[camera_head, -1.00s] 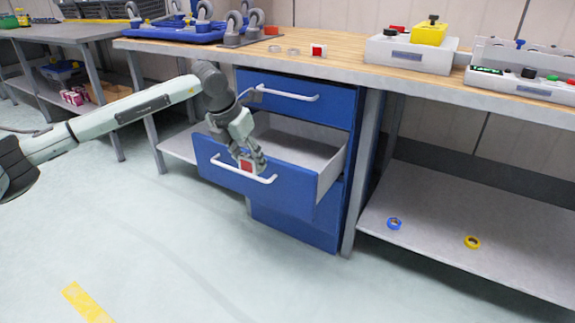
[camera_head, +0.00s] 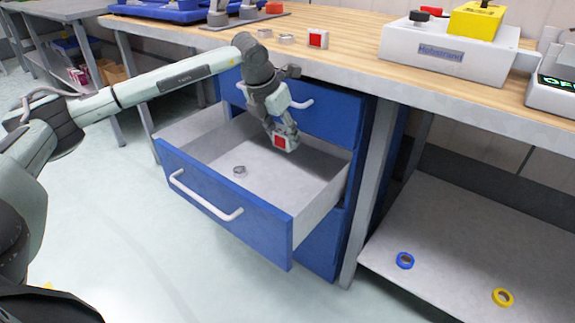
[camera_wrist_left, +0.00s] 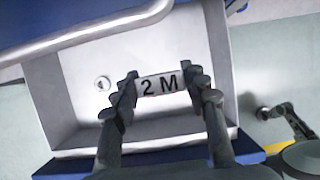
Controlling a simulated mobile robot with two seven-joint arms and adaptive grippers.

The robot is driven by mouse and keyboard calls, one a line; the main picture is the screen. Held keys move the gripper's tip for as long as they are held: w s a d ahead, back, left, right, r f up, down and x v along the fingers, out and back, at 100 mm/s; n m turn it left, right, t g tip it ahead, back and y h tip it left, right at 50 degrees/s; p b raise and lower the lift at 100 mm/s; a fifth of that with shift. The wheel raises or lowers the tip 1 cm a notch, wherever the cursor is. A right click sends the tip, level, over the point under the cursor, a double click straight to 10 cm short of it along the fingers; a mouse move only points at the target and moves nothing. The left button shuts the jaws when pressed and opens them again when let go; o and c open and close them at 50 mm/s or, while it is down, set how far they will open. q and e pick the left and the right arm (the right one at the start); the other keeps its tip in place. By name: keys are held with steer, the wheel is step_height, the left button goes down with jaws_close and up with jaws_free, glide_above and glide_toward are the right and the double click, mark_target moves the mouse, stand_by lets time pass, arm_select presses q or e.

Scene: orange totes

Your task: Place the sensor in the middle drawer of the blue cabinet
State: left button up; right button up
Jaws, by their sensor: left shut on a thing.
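The sensor (camera_head: 285,142), a small white block with a red square face, is held in my left gripper (camera_head: 283,131). The middle drawer (camera_head: 200,193) of the blue cabinet (camera_head: 325,240) is pulled open. The sensor is over the drawer's rear right part; its height above the floor is hard to tell. The drawer also shows in the left wrist view (camera_wrist_left: 75,85). An arm-like part at that view's right may be my right gripper.
A small metal ring (camera_head: 239,171) lies on the drawer floor. The closed top drawer's handle (camera_head: 300,104) juts out near my left gripper. A similar red-faced block (camera_head: 318,39) stands on the workbench (camera_head: 355,55). Blue (camera_head: 404,260) and yellow (camera_head: 502,297) tape rolls lie on the lower shelf.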

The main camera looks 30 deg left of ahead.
arm_select(q)
steer(key=shift+w+f, duration=0.2)
steer(key=shift+w, duration=0.05)
step_height(320, 180, down, 12)
steer(key=shift+r+b, duration=0.1)
steer(key=shift+b, duration=0.3)
step_height(320, 180, down, 5)
steer(key=shift+f, duration=0.35)
arm_select(e)
steer(key=w+a+r+t+y, duration=0.1)
steer(key=w+a+r+t, duration=0.2)
steer(key=a+r, duration=0.1)
steer(key=shift+r+y, duration=0.4)
steer(key=shift+r, duration=0.1)
arm_select(q)
steer(key=shift+f+b, duration=0.1)
steer(key=shift+b, duration=0.2)
arm_select(e)
steer(key=shift+w+a+r+n, duration=0.15)
steer(key=shift+a+r+n, duration=0.05)
steer(key=shift+n, duration=0.1)
arm_select(q)
steer(key=o, duration=1.2)
steer(key=shift+c, duration=0.2)
arm_select(e)
steer(key=shift+a+r, duration=0.1)
steer(key=shift+a, duration=0.05)
